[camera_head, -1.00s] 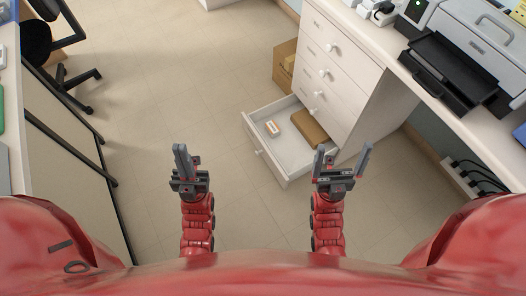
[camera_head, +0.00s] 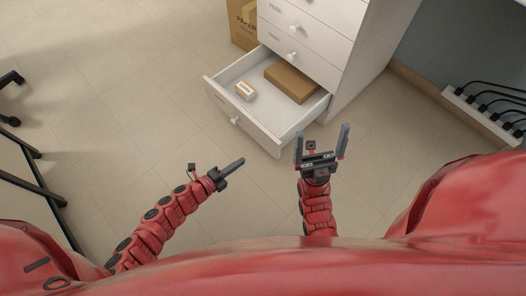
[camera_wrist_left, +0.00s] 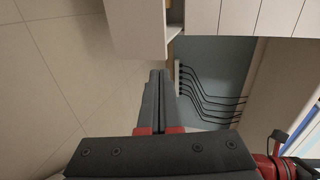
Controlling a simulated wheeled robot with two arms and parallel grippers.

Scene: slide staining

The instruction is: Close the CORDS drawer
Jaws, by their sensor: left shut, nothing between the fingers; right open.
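The bottom drawer (camera_head: 247,126) of the white cabinet stands pulled out in the head view, with a round knob (camera_head: 235,121) on its front. Its label is too small to read. A small white and orange box (camera_head: 245,91) and a flat brown box (camera_head: 292,82) lie inside it. My left gripper (camera_head: 238,163) is shut and empty, just in front of the drawer and apart from it, pointing right. My right gripper (camera_head: 321,145) is open and empty, close to the drawer front's right corner. The left wrist view shows the shut left fingers (camera_wrist_left: 159,92) near a white cabinet part.
The white cabinet (camera_head: 365,62) has more drawers above, which look shut. A cardboard box (camera_head: 242,25) stands behind the drawer on the left. A strip with several black cables (camera_head: 483,117) runs along the wall at right.

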